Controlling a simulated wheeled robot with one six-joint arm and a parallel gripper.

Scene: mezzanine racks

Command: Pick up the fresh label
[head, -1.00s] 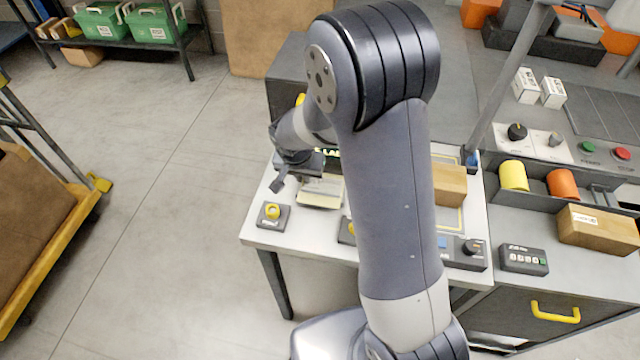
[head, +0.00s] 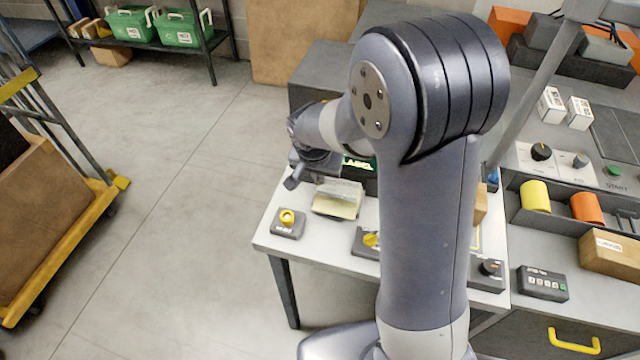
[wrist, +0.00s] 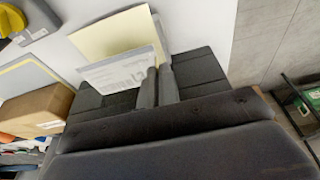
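The fresh label (wrist: 122,72) is a thin whitish sheet with grey print in the wrist view, in front of a pale yellow sheet (wrist: 115,34). In the head view the label (head: 340,189) shows as a pale panel at the table's back left, its lower part yellowish. My gripper (wrist: 158,72) has its two fingers almost together at the label's right end, and the label's edge runs in between them. In the head view my gripper (head: 293,180) is partly hidden by my own wrist, just left of the label.
A dark unit with a green LABEL sign (head: 358,163) stands behind the label. A grey box with a yellow button (head: 287,223) is at the table's front left. A cardboard box (wrist: 38,112) lies nearby.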

